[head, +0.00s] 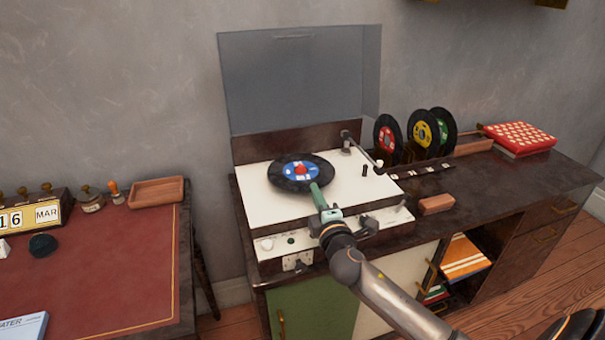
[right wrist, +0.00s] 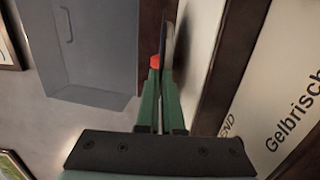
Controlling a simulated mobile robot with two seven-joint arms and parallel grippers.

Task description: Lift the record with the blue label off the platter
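My right gripper (head: 318,192) reaches the record's front edge from below right. In the right wrist view the green fingers (right wrist: 160,103) are close together, one on each side of the record (right wrist: 168,42), which shows nearly edge-on. They look shut on its rim. I cannot tell whether the record is clear of the platter. My left gripper is not in view.
The tonearm (head: 362,149) is to the right of the record. The clear lid (head: 300,80) stands open behind. Records with red (head: 388,134), yellow (head: 422,134) and green labels stand upright at the right. A red desk (head: 110,240) is at the left.

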